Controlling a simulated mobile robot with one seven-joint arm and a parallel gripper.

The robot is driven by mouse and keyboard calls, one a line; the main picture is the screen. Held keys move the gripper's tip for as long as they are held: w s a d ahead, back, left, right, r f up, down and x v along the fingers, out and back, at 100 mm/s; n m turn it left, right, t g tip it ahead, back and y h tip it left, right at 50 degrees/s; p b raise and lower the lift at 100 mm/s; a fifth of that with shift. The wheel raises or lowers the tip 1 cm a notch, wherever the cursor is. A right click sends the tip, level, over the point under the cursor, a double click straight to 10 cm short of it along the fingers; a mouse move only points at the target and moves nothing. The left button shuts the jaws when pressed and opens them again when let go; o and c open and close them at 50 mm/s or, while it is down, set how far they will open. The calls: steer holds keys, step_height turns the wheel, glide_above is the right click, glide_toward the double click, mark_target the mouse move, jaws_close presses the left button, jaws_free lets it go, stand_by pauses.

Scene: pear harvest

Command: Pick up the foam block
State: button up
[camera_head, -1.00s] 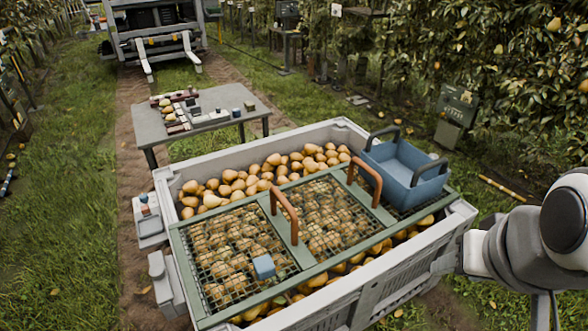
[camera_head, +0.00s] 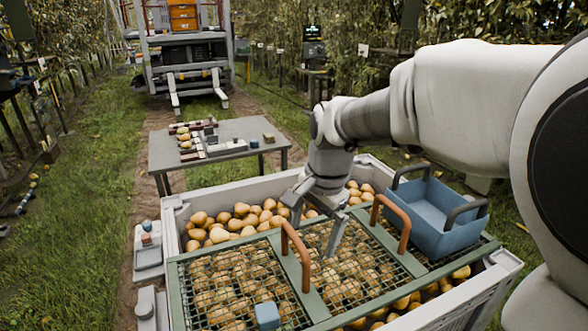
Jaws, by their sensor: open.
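A small blue block (camera_head: 267,316), which looks like the foam block, sits on the left mesh panel of the green-framed lid (camera_head: 318,308), near its front edge. The lid lies across a pale bin full of pears. My gripper (camera_head: 314,238) hangs open and empty over the lid, fingers pointing down, between the two brown handles. It is above and to the right of the blue block, clearly apart from it.
Two brown arched handles (camera_head: 295,255) (camera_head: 391,222) stand up from the lid. A blue open tray (camera_head: 437,208) with dark handles sits at the lid's right. Behind the bin (camera_head: 228,192), a grey table (camera_head: 218,143) bears several small blocks and pears. A machine stands farther back.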

steer(key=w+a+f+m+g+h+b, duration=0.1)
steer(key=w+a+f+m+b, duration=0.15)
steer(key=a+f, duration=0.5)
steer(key=w+a+f+m+g+b, duration=0.1)
steer(key=w+a+f+m+b, duration=0.2)
steer(key=f, duration=0.8)
steer(key=b, duration=0.4)
glide_toward(267, 311)
steer(key=shift+n, duration=0.25)
steer(key=f, duration=0.5)
steer(key=shift+s+a, duration=0.1)
steer(key=shift+a, duration=0.15)
steer(key=shift+d+f+b, duration=0.1)
steer(key=shift+f+b, duration=1.15)
steer(key=shift+f, duration=1.65)
steer(key=shift+r, duration=0.1)
steer(key=shift+c, duration=0.3)
steer(key=c, duration=1.2)
